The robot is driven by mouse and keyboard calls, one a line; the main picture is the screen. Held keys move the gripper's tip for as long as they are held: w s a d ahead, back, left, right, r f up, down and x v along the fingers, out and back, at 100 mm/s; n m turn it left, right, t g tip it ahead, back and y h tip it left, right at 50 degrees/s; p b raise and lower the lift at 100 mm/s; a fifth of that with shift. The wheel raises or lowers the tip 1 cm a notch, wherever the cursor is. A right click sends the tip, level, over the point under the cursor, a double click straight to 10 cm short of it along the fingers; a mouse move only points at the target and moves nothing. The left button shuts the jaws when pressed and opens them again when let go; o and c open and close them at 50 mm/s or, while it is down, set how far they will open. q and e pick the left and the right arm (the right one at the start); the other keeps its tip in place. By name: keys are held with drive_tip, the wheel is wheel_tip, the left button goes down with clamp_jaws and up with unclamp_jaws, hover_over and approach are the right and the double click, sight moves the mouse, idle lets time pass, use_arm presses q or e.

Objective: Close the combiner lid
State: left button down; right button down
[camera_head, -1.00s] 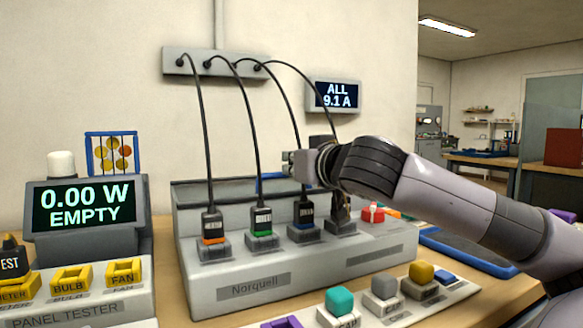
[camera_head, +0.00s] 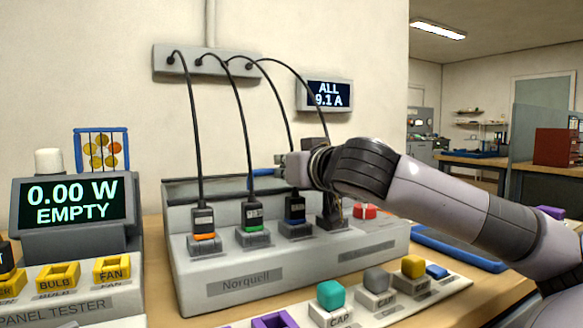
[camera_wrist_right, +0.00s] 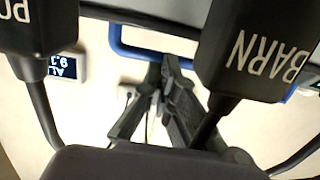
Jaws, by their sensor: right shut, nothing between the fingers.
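The combiner is the grey box (camera_head: 290,268) marked Norquell, with several cabled plugs standing in its top. Its grey lid (camera_head: 180,190) stands raised along the back edge. A blue handle (camera_head: 262,181) shows on the lid, partly hidden by a plug and my right gripper. In the right wrist view the blue handle (camera_wrist_right: 150,50) is a bar at the top. My right gripper (camera_head: 283,160) is above the box, by the handle. Its fingers (camera_wrist_right: 163,75) are shut and empty, and overlap the handle bar; I cannot tell whether they touch. My left gripper is not in view.
Cables run from the plugs to a wall strip (camera_head: 205,64). Two dark plugs (camera_wrist_right: 262,50) flank my fingers in the wrist view. A wall display (camera_head: 325,95) reads ALL 9.1 A. A panel tester (camera_head: 72,205) stands left; coloured caps (camera_head: 331,294) are in front.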

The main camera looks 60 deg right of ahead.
drive_tip(key=v, duration=1.2)
drive_tip(key=shift+f, duration=0.1)
